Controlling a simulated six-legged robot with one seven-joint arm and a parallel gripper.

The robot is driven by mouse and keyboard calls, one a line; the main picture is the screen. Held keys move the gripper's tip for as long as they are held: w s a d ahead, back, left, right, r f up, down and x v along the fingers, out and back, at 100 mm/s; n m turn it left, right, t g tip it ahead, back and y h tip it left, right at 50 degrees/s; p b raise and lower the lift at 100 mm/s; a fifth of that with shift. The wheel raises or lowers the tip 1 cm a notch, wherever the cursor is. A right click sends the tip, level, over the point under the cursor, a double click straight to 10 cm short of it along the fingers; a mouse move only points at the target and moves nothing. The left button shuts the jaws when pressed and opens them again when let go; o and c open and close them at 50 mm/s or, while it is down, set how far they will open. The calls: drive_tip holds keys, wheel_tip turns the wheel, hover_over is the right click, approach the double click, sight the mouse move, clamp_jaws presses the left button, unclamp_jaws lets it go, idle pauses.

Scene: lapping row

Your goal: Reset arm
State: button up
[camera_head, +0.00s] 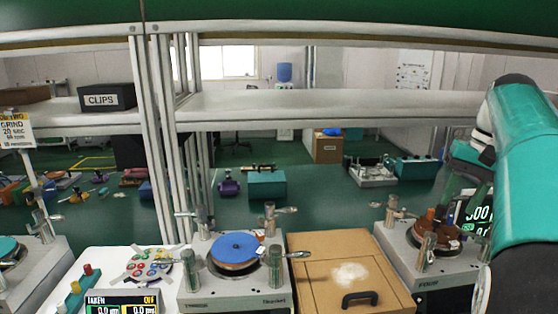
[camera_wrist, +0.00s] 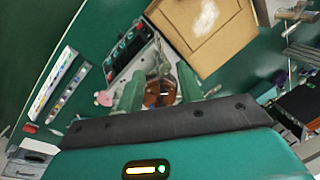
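My arm comes in at the right of the head view, and its end is partly hidden there. In the wrist view my gripper (camera_wrist: 160,72) shows two teal fingers standing well apart, with no object clearly held. Beyond and between the fingers is a lapping machine with a copper-brown round part (camera_wrist: 160,92). The right-hand lapping machine (camera_head: 432,262) also shows in the head view, close to my arm. I cannot tell the exact gap between the fingers and the machine.
A cardboard-coloured box with a dark handle (camera_head: 345,280) stands left of that machine. A middle lapping machine (camera_head: 232,285) carries a blue disc (camera_head: 237,247). A metal shelf (camera_head: 330,105) spans behind the bench, with a CLIPS box (camera_head: 107,97) at left.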

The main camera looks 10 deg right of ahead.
drive_tip(key=s+a+f+n+t, duration=0.1)
drive_tip(key=s+a+f, duration=0.2)
drive_tip(key=a, duration=0.5)
drive_tip(key=s+a+f+n+t+h, duration=0.1)
drive_tip(key=s+a+f+n, duration=0.1)
drive_tip(key=a+f, duration=0.3)
drive_tip(key=s+a+f+n+t, duration=0.1)
drive_tip(key=s+a+f, duration=0.3)
drive_tip(key=a, duration=0.8)
drive_tip(key=shift+s+f+n+h, duration=0.15)
drive_tip(key=shift+s+n+h, duration=0.15)
drive_tip(key=shift+s+n, duration=0.3)
drive_tip(key=shift+n+t, duration=0.7)
drive_tip(key=s+a+f, duration=0.2)
drive_tip(key=f, duration=0.1)
drive_tip(key=s+a+f, duration=0.1)
drive_tip(key=f, duration=0.1)
drive_tip(key=shift+s+a, duration=0.15)
drive_tip(key=shift+a, duration=0.05)
drive_tip(key=shift+c, duration=0.7)
drive_tip(key=shift+s+a+f, duration=0.1)
drive_tip(key=shift+s+f, duration=0.05)
drive_tip(key=shift+f, duration=0.05)
drive_tip(key=c, duration=0.4)
clamp_jaws()
drive_tip(key=shift+s, duration=0.15)
